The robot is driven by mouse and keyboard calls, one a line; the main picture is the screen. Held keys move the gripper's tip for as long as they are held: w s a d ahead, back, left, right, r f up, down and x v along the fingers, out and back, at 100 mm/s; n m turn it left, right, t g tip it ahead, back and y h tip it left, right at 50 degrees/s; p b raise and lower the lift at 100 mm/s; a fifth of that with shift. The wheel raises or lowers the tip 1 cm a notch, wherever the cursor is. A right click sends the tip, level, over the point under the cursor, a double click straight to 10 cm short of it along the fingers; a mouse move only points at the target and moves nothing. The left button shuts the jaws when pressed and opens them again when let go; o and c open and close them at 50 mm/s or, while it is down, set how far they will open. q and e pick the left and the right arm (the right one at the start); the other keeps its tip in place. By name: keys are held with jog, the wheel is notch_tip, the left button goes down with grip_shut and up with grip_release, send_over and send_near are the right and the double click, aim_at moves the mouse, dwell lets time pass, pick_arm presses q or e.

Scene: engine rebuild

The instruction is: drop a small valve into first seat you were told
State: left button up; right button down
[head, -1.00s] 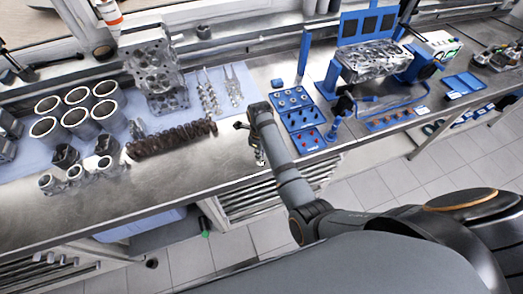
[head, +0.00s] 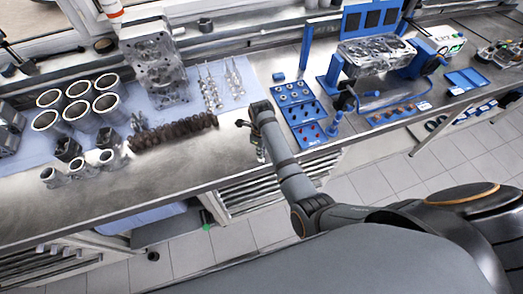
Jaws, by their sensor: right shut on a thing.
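My right gripper (head: 259,152) hangs below the wrist of my right arm, over the front edge of the steel bench, left of the blue trays. It is small and partly hidden by the arm. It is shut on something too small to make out. Several valves (head: 210,92) lie in rows on the light blue mat, with more valves (head: 235,80) beside them. A cylinder head (head: 376,55) sits on a blue stand at the back right, apart from the gripper. Its valve seats cannot be told apart at this size. My left gripper is out of view.
Blue trays of small parts (head: 304,113) stand right of my wrist. A blue upright tool (head: 337,122) stands beside them. A dark camshaft (head: 175,133), metal cylinders (head: 46,120) and another cylinder head (head: 154,68) are at left. The front left bench (head: 110,203) is clear.

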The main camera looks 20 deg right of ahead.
jog(key=shift+f, duration=0.6)
jog(key=c, duration=1.4)
grip_release()
jog(key=shift+c, duration=0.2)
